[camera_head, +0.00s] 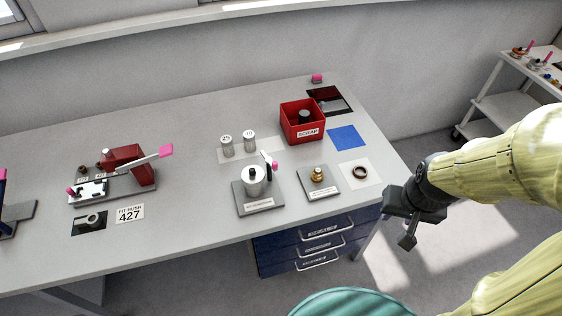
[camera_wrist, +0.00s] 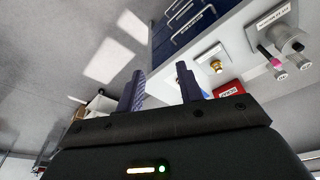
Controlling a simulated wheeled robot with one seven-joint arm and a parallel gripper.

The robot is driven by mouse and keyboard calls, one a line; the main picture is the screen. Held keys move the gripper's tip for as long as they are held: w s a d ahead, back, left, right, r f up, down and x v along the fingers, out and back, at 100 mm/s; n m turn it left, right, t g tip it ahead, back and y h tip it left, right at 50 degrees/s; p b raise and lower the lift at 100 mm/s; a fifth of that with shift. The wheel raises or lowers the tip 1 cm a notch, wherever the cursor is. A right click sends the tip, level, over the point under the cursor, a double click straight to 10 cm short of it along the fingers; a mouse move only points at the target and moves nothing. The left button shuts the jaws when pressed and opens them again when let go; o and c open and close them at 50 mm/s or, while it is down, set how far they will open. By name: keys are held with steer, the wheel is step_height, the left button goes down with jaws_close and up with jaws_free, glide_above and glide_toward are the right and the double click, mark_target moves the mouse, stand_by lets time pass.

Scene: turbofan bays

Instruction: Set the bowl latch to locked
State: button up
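A silver bowl (camera_head: 253,179) stands on a grey labelled plate (camera_head: 262,205) near the bench's front edge. A pink-tipped lever (camera_head: 269,162), probably its latch, rises beside the bowl at its right rear. The bowl (camera_wrist: 288,38), its plate (camera_wrist: 268,22) and the pink tip (camera_wrist: 263,52) also show at the upper right of the wrist view. I cannot tell the latch setting. My gripper (camera_head: 407,238) hangs off the bench's right end, well apart from the bowl. In the wrist view its two fingers (camera_wrist: 159,78) are spread with nothing between them.
Between the bowl and my gripper lie a plate with a brass part (camera_head: 318,178) and a ring on a white card (camera_head: 360,173). A red scrap bin (camera_head: 302,121) and two silver weights (camera_head: 238,143) stand behind. A teal seat (camera_head: 350,303) is in front. A red press (camera_head: 128,165) stands left.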

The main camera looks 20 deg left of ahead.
steer(key=m+t+b, duration=0.1)
steer(key=t+b, duration=0.6)
steer(key=t, duration=0.3)
glide_toward(274, 166)
steer(key=d+f, duration=0.3)
steer(key=d, duration=0.2)
steer(key=s+a+f+n+t+b, duration=0.1)
steer(key=s+a+t+b, duration=0.1)
steer(key=s+a+t, duration=0.3)
steer(key=shift+s+f, duration=0.15)
steer(key=shift+s, duration=1.1)
steer(key=w+p, duration=0.4)
steer(key=w, duration=1.3)
steer(key=shift+w+p, duration=0.2)
steer(key=shift+p, duration=0.1)
